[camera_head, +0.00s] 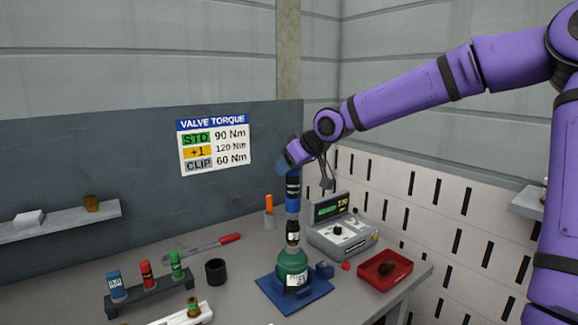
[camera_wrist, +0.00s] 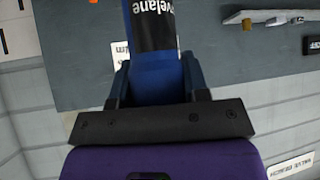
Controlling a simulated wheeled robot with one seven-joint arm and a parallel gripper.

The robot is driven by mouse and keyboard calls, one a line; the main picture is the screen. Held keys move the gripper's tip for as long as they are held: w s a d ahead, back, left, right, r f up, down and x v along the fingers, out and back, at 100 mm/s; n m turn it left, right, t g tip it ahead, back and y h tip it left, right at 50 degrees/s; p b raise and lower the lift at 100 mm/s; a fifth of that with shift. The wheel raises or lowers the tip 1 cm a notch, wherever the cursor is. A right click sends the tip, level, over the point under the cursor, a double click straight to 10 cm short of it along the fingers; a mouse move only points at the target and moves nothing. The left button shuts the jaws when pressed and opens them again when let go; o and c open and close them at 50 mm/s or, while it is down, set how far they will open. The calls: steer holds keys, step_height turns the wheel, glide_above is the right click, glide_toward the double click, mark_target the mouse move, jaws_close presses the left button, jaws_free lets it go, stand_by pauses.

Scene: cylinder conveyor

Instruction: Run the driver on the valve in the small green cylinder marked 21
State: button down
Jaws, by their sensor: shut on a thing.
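The small green cylinder (camera_head: 291,264) stands upright in a blue square holder (camera_head: 278,296) on the bench; its white label carries small dark print, perhaps 21. My gripper (camera_head: 292,166) is shut on the blue and black driver (camera_head: 293,190), which is upright above the cylinder. The driver's dark lower end (camera_head: 292,232) meets the cylinder's top, and the valve there is hidden. In the wrist view my fingers (camera_wrist: 157,82) grip the blue part of the driver (camera_wrist: 152,28) from both sides.
A grey controller with a lit display (camera_head: 341,230) stands behind right of the cylinder. A red tray (camera_head: 366,278) holds a dark item. Left are a rack with coloured pieces (camera_head: 150,293), a black cup (camera_head: 216,272) and a red-handled wrench (camera_head: 200,247). A torque sign (camera_head: 213,146) hangs behind.

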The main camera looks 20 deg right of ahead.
steer(key=shift+f, duration=1.2)
stand_by(4.0)
steer(key=shift+r, duration=0.2)
stand_by(0.8)
steer(key=shift+r, duration=2.95)
